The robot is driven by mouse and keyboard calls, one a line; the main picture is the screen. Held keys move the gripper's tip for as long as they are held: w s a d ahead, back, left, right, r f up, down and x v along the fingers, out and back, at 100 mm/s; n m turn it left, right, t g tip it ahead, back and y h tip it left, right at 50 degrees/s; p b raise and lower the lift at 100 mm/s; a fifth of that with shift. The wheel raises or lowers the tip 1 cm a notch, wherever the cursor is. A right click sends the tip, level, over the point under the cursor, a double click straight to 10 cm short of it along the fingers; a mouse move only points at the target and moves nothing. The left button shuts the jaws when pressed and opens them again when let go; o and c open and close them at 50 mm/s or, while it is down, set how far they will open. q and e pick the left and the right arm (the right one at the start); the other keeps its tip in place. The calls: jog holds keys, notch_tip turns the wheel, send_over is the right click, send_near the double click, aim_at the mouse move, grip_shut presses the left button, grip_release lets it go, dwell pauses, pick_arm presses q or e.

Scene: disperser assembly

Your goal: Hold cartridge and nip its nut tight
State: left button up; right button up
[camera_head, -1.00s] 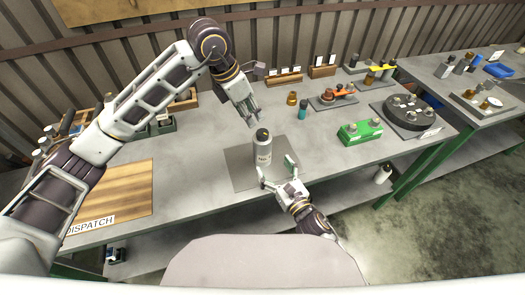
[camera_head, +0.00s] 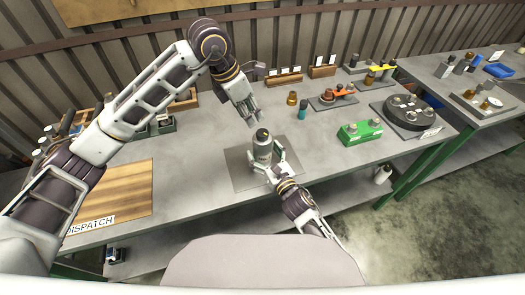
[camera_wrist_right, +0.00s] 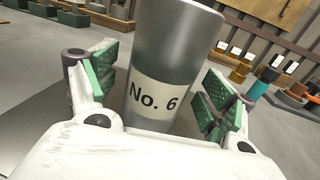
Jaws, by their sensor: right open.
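The silver-grey cartridge (camera_head: 263,149) stands upright on a grey mat (camera_head: 243,178), with a dark top; I cannot make out its nut clearly.
A green block (camera_head: 360,132) and a dark round fixture (camera_head: 408,114) stand to the right. A wooden DISPATCH board (camera_head: 122,193) lies left. The bench around the mat is clear.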

jog(key=shift+w+a, duration=0.25)
jog(key=shift+w, duration=0.25)
jog(key=shift+c, duration=0.2)
jog(key=c, duration=1.7)
jog(key=o, duration=1.1)
jog(key=shift+c, duration=0.2)
jog(key=c, duration=0.8)
